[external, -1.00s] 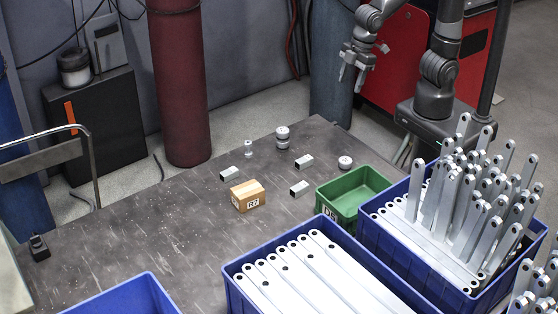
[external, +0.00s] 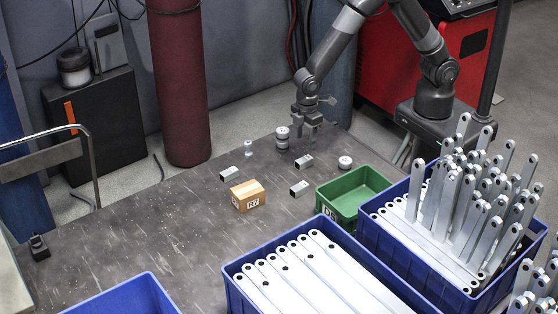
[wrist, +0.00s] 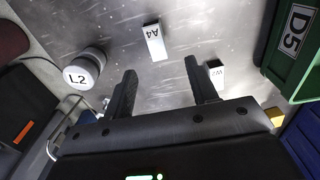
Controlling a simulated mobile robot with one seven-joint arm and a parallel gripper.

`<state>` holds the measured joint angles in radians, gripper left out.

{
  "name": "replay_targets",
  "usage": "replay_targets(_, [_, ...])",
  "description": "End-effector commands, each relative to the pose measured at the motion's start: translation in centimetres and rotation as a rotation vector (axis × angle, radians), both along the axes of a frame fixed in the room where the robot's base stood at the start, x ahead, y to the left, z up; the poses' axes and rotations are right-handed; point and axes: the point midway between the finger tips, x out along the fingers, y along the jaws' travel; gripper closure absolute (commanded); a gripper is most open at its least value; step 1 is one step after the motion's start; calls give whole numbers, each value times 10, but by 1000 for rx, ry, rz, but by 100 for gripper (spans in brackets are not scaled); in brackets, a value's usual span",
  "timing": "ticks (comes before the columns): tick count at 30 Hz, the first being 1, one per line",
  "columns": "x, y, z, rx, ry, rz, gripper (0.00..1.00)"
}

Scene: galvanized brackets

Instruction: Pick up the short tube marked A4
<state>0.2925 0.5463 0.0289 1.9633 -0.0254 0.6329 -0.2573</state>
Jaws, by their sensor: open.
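The short tube marked A4 (wrist: 153,40) is a pale square metal tube lying on the table. It shows ahead of my fingers in the wrist view, with its label readable. In the external view it appears to be the tube (external: 304,162) just below my gripper, though the label cannot be read there. My gripper (external: 309,137) is open, empty and above the table. Its two dark fingers (wrist: 160,85) are spread apart in the wrist view, and the A4 tube lies beyond the gap, not between them.
A similar tube marked W2 (wrist: 217,73) is partly behind the right finger. A round canister marked L2 (wrist: 82,70) stands to the left. A green bin marked D5 (wrist: 287,55) is at the right. A cardboard box (external: 247,196) and blue crates (external: 232,284) sit further forward.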

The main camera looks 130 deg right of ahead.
Motion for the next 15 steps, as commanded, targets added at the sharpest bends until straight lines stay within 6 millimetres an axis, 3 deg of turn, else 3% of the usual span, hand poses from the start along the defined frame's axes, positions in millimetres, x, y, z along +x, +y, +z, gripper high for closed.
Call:
replay_targets(4, [-1, 0, -25, 1, 3, 0, 47])
replay_targets(15, [-2, -4, -60, 1, 3, -1, 47])
